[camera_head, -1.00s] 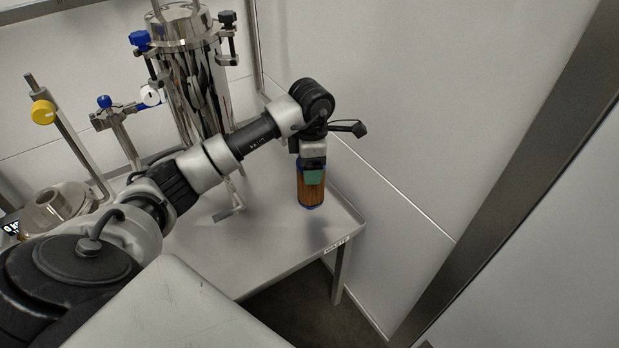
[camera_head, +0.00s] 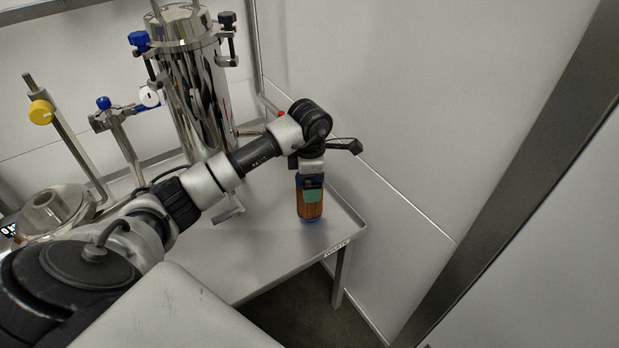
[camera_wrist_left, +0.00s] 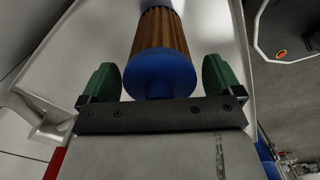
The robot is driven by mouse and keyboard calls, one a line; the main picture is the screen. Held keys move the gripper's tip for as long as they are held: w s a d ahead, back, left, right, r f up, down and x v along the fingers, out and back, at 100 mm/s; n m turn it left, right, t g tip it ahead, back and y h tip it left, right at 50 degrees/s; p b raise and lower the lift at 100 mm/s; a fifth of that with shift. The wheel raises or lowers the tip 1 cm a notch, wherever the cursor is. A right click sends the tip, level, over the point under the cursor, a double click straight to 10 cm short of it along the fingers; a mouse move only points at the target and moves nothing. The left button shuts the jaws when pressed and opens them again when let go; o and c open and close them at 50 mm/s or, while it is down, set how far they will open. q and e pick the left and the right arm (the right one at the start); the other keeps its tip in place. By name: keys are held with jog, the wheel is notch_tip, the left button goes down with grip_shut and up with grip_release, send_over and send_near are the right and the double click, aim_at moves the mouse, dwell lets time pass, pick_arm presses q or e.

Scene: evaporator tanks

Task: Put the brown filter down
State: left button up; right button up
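The brown filter (camera_head: 310,207) has a pleated brown body with blue ends. It stands upright at the right part of the metal table (camera_head: 268,262), its lower end seeming to rest on the top. My left gripper (camera_head: 312,193) points down over its upper end. In the left wrist view, the green fingers (camera_wrist_left: 162,80) stand on both sides of the filter's blue end cap (camera_wrist_left: 162,70), with a thin gap on each side, so they look open around it. My right gripper is not in view.
A tall shiny steel tank (camera_head: 192,80) stands on the table to the left of the filter. White wall panels (camera_head: 430,110) close off the right side. The tabletop in front of the filter is bare.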

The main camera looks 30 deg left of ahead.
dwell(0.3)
pick_arm(q)
jog(key=shift+r, duration=0.4)
notch_tip(320, 180, up, 12)
jog(key=shift+f+p, duration=0.25)
jog(key=shift+p, duration=0.8)
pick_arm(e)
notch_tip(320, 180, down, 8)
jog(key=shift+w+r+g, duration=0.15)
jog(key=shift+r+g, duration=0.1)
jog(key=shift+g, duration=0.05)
